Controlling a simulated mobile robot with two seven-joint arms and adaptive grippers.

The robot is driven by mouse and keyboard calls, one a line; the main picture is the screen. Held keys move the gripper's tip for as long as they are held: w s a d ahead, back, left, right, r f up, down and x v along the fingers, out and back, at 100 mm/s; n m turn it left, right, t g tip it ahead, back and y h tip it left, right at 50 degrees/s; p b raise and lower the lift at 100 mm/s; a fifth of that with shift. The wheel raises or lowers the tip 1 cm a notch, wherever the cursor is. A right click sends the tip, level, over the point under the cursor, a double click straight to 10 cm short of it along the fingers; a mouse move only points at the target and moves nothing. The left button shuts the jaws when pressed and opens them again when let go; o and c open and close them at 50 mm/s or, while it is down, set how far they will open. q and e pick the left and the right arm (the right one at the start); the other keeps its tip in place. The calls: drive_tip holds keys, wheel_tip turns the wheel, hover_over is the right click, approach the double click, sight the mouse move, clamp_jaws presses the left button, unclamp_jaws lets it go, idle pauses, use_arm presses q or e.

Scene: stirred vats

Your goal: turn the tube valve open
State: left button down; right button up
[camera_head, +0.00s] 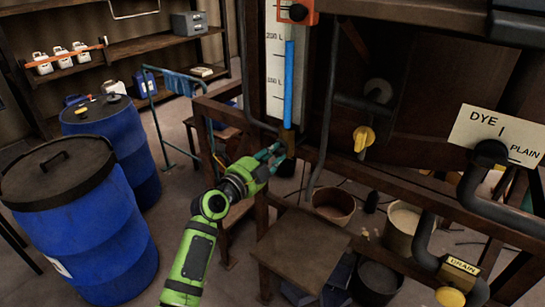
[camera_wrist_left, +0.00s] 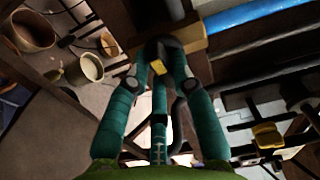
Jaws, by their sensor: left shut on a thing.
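The gauge tube (camera_head: 290,85) filled with blue stands upright against a white scale board. It also shows in the wrist view (camera_wrist_left: 255,25). At its foot is the brass-coloured tube valve (camera_head: 287,138), which shows in the wrist view (camera_wrist_left: 193,36) too. My left gripper (camera_head: 277,158) reaches up to the valve from the lower left. Its teal fingers (camera_wrist_left: 160,62) are shut around a dark part of the valve with a small yellow piece (camera_wrist_left: 158,67) between them. The fingers hide much of the handle, so I cannot tell its exact angle. My right gripper is out of view.
A yellow valve handle (camera_head: 364,138) is to the right on the vat frame. A "DRAIN" label (camera_head: 463,265) and a "DYE / PLAIN" sign (camera_head: 497,135) are further right. A small wooden table (camera_head: 300,250) stands below my gripper. Blue barrels (camera_head: 80,235) stand at left.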

use_arm(q)
drive_tip(key=n+b, duration=0.3)
drive_tip(key=n, duration=0.5)
drive_tip(key=shift+d+r+n, duration=0.1)
drive_tip(key=shift+d+n, duration=0.05)
drive_tip(key=shift+n, duration=0.15)
drive_tip(key=n, duration=0.3)
drive_tip(key=shift+s+r+n, duration=0.1)
drive_tip(key=shift+n, duration=0.2)
drive_tip(key=shift+n+p, duration=0.6)
drive_tip(key=shift+n, duration=1.9)
drive_tip(key=c, duration=1.1)
unclamp_jaws()
drive_tip(key=shift+o, duration=0.2)
